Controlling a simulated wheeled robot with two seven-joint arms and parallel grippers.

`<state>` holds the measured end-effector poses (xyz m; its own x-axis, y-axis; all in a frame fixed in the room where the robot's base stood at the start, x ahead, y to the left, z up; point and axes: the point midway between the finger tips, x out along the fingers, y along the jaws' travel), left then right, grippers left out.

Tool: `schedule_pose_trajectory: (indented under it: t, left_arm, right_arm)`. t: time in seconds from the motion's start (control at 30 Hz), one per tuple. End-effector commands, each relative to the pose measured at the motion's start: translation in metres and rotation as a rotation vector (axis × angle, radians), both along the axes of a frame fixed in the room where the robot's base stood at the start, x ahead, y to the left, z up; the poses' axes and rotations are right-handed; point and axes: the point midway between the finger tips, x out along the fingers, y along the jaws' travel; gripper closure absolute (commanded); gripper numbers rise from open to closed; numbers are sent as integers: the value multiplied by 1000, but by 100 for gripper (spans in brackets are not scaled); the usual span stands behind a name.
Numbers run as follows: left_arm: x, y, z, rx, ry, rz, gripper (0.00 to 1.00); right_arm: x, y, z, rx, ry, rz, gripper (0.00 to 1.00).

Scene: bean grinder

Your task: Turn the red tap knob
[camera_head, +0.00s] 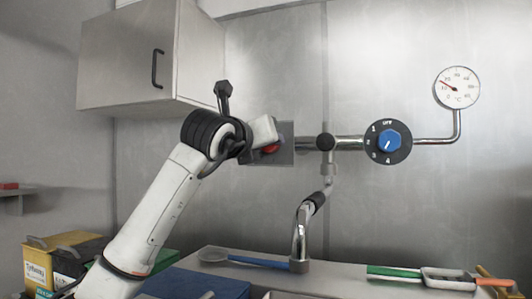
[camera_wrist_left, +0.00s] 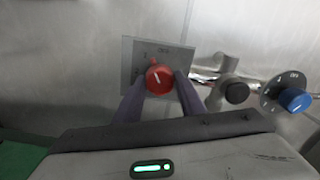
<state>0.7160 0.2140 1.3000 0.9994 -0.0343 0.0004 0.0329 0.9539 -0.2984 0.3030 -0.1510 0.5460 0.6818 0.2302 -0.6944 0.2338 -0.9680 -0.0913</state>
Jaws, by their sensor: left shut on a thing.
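The red tap knob (camera_wrist_left: 158,79) sits on a square metal plate (camera_wrist_left: 128,62) on the wall. In the head view only a bit of the red knob (camera_head: 270,149) shows, the rest hidden by my left gripper. My left gripper (camera_wrist_left: 160,88) has a finger on each side of the knob and is shut on it. In the head view the left gripper (camera_head: 268,140) reaches the plate from the left. A white line on the knob's face is tilted. My right gripper is not in view.
A blue dial (camera_head: 389,141) with numbers and a round gauge (camera_head: 457,88) are on the pipe to the right. A black knob (camera_head: 326,142) is beside the plate. A cabinet (camera_head: 135,60) hangs at upper left. Below are a spout (camera_head: 301,235), a blue-handled tool (camera_head: 255,261) and boxes (camera_head: 55,262).

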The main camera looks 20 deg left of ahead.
Motion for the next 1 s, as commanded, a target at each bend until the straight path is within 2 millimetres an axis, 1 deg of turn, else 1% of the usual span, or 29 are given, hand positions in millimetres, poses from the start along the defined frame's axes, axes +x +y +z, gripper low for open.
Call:
schedule_pose_trajectory:
  t: [0.03, 0.1, 0.3, 0.5, 0.7, 1.0]
  left_arm:
    - [0, 0, -3, -44, 2, -1, 86]
    - [0, -1, -2, -103, 4, -1, 86]
    - [0, 0, -1, -247, 10, -1, 86]
    - [0, -1, -1, -344, 14, -1, 86]
    - [0, 0, -1, -395, 16, 0, 86]
    - [0, 0, 0, -409, 16, 0, 86]
  right_arm:
    - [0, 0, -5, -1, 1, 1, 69]
    - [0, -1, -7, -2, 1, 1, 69]
    - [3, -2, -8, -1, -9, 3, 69]
    - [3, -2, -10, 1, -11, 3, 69]
    - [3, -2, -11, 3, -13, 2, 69]
    - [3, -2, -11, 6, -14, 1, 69]
